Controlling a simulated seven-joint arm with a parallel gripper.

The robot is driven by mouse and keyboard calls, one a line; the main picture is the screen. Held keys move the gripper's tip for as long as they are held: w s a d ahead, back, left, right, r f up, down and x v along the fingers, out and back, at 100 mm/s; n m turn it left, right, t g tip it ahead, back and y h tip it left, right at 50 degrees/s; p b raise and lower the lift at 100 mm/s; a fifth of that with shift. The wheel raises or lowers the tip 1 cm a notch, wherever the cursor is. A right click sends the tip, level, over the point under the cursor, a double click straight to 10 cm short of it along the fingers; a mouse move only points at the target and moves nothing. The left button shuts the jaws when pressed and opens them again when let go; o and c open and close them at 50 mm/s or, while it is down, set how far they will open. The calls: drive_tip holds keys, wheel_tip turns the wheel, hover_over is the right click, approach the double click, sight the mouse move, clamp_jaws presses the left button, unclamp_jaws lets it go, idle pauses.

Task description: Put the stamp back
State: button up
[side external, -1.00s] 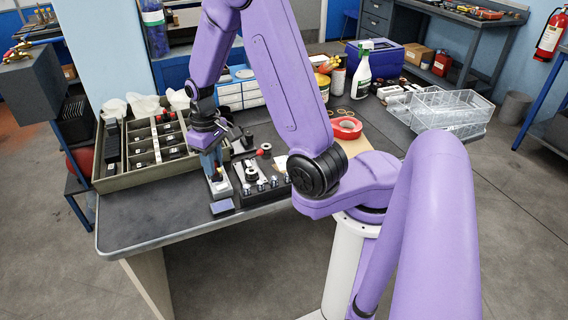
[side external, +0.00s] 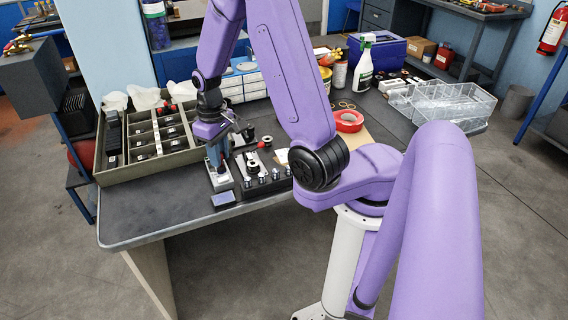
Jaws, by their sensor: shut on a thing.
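My gripper (side external: 216,152) points down at the front left of the bench and is shut on the stamp (side external: 219,168). Only a small part of the stamp shows below the fingers. The stamp is just above a light grey block (side external: 221,184); I cannot tell whether they touch. A small blue-grey pad (side external: 223,199) lies in front of that block, near the bench edge.
A dark fixture (side external: 264,183) with several metal pegs stands right of the gripper. A compartment tray (side external: 128,176) stands to the left. Red tape (side external: 348,121) and a clear bin (side external: 450,108) are farther right. The bench's front left corner (side external: 150,220) is clear.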

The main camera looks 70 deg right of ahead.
drive_tip(key=s+d+f+m, duration=0.1)
drive_tip(key=s+d+m, duration=0.5)
drive_tip(key=s+m, duration=0.35)
drive_tip(key=s+d+f+m, duration=0.1)
drive_tip(key=s+d+m, duration=0.5)
drive_tip(key=s+m, duration=0.3)
drive_tip(key=shift+n, duration=0.75)
drive_tip(key=w+d+f, duration=0.2)
drive_tip(key=w+d, duration=0.1)
drive_tip(key=w+d+f, duration=0.1)
drive_tip(key=w+d, duration=0.1)
drive_tip(key=shift+w+f, duration=0.25)
drive_tip(key=shift+f, duration=0.15)
drive_tip(key=w+d+f, duration=0.2)
drive_tip(key=f, duration=0.1)
drive_tip(key=w+d+f, duration=0.1)
drive_tip(key=f, duration=0.1)
drive_tip(key=shift+w+f, duration=0.15)
drive_tip(key=shift+w, duration=0.25)
drive_tip(key=shift+w+d+f, duration=0.15)
drive_tip(key=shift+w+f, duration=0.05)
drive_tip(key=shift+f, duration=0.15)
drive_tip(key=shift+d+f, duration=0.1)
drive_tip(key=shift+f, duration=1.5)
drive_tip(key=shift+f, duration=0.15)
drive_tip(key=o, duration=0.6)
drive_tip(key=shift+c, duration=0.2)
